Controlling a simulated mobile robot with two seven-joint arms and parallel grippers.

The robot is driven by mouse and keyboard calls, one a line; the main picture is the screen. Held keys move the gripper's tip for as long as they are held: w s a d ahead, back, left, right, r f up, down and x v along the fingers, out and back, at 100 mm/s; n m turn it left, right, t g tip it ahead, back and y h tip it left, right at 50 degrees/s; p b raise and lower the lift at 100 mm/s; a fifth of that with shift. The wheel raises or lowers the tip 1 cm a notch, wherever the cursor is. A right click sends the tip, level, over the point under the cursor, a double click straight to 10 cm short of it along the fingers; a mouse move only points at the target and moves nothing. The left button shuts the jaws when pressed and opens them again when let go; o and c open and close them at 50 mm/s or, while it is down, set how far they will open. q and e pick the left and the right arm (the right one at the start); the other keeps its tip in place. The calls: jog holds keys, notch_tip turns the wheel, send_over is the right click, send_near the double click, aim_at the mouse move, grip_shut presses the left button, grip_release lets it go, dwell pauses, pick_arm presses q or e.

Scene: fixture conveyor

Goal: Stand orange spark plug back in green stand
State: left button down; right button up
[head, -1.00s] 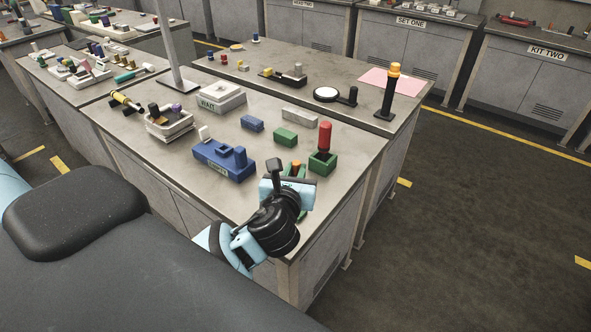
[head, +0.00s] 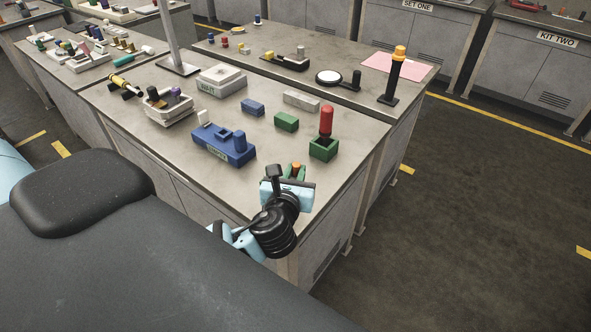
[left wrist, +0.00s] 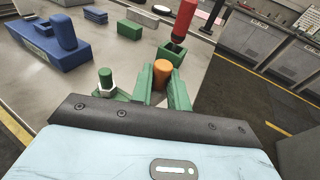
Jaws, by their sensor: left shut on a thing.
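The orange spark plug (left wrist: 161,73) stands roughly upright in the left wrist view, between two green upright pieces. My left gripper (left wrist: 161,82) is shut on the plug; its dark crossbar and light blue body fill the lower part of that view. In the head view the plug's orange top (head: 296,166) shows just past the gripper, near the table's front corner. Low green parts beside the plug look like the green stand (left wrist: 117,94), mostly hidden behind the crossbar. I cannot tell whether the plug's foot is seated. My right gripper is not in view.
A green cylinder with a white collar (left wrist: 105,78) stands left of the plug. A red-topped piece (head: 326,121) stands in a green box (head: 323,150) just beyond. A blue fixture (head: 222,146) lies to the left. The grey table (head: 280,190) ends close to the gripper.

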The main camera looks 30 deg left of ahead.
pick_arm(q)
jog(key=shift+p, duration=0.35)
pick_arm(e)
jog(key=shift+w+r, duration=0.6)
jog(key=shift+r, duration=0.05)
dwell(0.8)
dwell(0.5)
pick_arm(q)
jog(key=shift+f, duration=0.45)
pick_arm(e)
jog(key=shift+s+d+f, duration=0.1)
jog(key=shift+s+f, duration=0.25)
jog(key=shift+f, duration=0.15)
pick_arm(q)
jog(key=shift+f+b, duration=0.35)
jog(key=shift+f, duration=0.5)
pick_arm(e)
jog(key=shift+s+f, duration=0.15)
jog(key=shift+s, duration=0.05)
pick_arm(q)
jog(key=shift+f+b, duration=0.55)
jog(key=shift+f, duration=1.3)
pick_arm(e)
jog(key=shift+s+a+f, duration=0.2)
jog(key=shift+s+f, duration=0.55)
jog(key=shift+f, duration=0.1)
